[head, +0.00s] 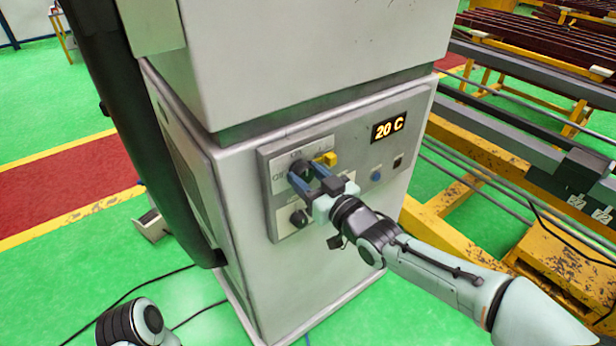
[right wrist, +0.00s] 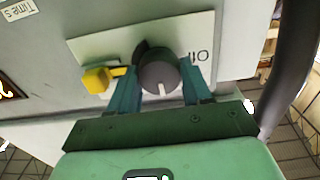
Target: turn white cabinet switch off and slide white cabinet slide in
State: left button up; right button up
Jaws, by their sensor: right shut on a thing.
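The white cabinet (head: 330,270) stands in front of me. Its grey control panel (head: 275,208) carries a dark rotary switch knob (head: 305,168), mostly covered by my right gripper (head: 306,180) in the head view. In the right wrist view the round grey knob (right wrist: 158,77) sits between the two blue-green fingers (right wrist: 156,92), which are shut on it. Its white mark points toward the gripper. A yellow block (head: 328,158) sits beside the knob; it also shows in the right wrist view (right wrist: 97,79). I cannot tell which part is the slide. My left gripper is out of view.
The panel side also has a lower black knob (head: 299,218), a blue button (head: 376,175), a small black switch (head: 397,161) and a display reading 20 C (head: 388,127). A tall dark curved part (head: 130,110) stands at the left. Yellow metal racks (head: 480,150) fill the right.

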jog(key=shift+f+n+b, duration=0.15)
jog(key=shift+n+b, duration=0.85)
jog(key=shift+b, duration=0.05)
jog(key=n+b, duration=0.5)
jog(key=n, duration=0.2)
jog(key=n+b, duration=0.1)
jog(key=n, duration=0.1)
jog(key=shift+n, duration=0.4)
pick_arm(q)
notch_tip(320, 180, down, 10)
jog(key=b, duration=0.2)
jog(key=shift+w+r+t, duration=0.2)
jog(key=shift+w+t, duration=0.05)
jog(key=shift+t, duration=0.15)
pick_arm(e)
jog(key=n, duration=0.5)
jog(key=shift+n, duration=0.7)
jog(key=o, duration=1.1)
jog(key=shift+c, duration=0.2)
jog(key=shift+s, duration=0.1)
